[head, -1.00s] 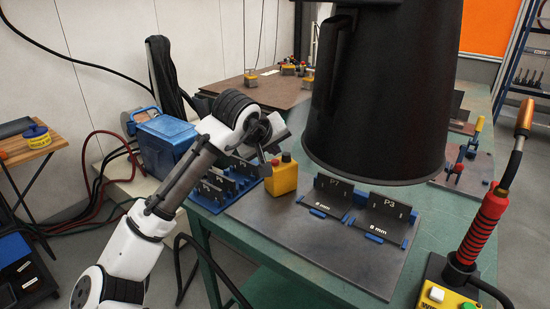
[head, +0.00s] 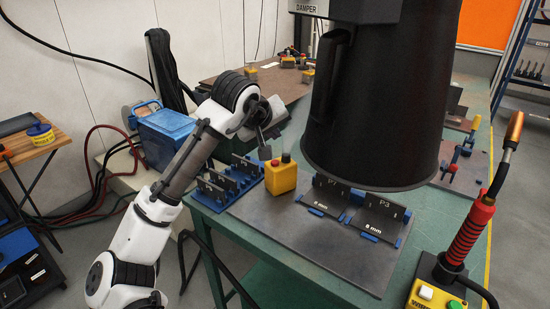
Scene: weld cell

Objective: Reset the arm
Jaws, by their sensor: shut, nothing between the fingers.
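My arm rises from the lower left of the head view. My gripper (head: 264,148) is at its end, small and partly seen side-on, above the left end of the green table (head: 235,228). It is shut and holds nothing. It is just up and left of a yellow box with a dark and a red button (head: 281,176); I cannot tell how large the gap is. Part of the gripper is hidden by my wrist.
A large black extraction hood (head: 380,100) hangs over the table. A blue rack (head: 238,178) and blue box (head: 166,135) lie left. A red-handled torch (head: 470,238) stands right.

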